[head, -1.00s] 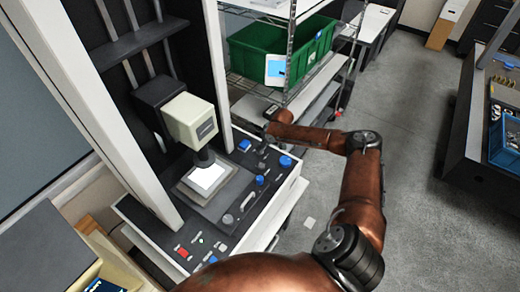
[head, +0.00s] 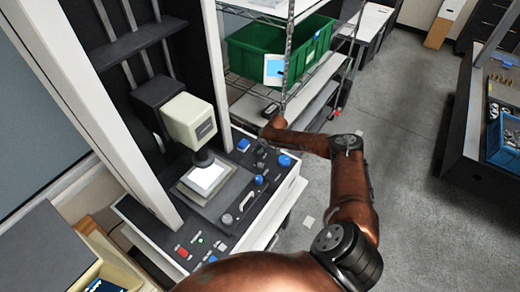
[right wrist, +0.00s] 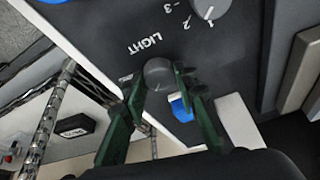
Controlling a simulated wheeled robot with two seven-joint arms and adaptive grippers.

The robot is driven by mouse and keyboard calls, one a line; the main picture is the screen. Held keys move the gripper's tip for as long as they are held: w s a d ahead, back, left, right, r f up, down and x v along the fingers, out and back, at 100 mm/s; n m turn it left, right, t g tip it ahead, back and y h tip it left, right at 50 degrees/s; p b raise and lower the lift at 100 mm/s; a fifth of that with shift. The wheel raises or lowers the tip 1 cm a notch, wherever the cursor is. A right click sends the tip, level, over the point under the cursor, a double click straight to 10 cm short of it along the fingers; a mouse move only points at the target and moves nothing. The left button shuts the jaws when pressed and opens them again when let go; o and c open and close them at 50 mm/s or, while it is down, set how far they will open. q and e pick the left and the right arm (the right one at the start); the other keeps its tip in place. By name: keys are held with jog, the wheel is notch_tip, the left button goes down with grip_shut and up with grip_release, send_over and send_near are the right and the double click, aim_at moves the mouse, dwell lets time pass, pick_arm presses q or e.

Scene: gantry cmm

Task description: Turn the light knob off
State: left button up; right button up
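The light knob (right wrist: 158,73) is a small round grey knob beside the white word LIGHT on the machine's dark control panel (right wrist: 105,30). In the right wrist view it sits between the two green fingertips of my right gripper (right wrist: 160,80). The fingers are apart, one on each side of the knob; I cannot tell if they touch it. In the head view my right arm reaches in from the right over the panel, and its fingers are too small to make out there. My left gripper is not in view.
A blue button (right wrist: 181,108) is close beside the right finger. A larger grey dial (right wrist: 210,8) marked 1, 2, 3 is nearby. A wire shelf with a green bin (head: 255,52) stands behind the arm. Open floor (head: 400,150) lies to the right.

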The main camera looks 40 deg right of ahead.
jog(key=c, duration=0.6)
jog(key=shift+d+f+n+y+b, duration=0.2)
jog(key=shift+n+y+b, duration=0.2)
jog(key=shift+n+b, duration=0.7)
jog(key=n+b, duration=0.2)
jog(key=b, duration=0.1)
jog(key=n+g+y+b, duration=0.1)
jog(key=n+b, duration=0.1)
jog(key=b, duration=0.1)
jog(key=shift+w+y, duration=0.15)
jog(key=shift+y, duration=0.15)
jog(key=shift+r+n+g+y+b, duration=0.15)
jog(key=shift+n+g+y+b, duration=0.2)
jog(key=shift+n+b, duration=1.2)
jog(key=o, duration=1.2)
jog(key=shift+c, duration=0.2)
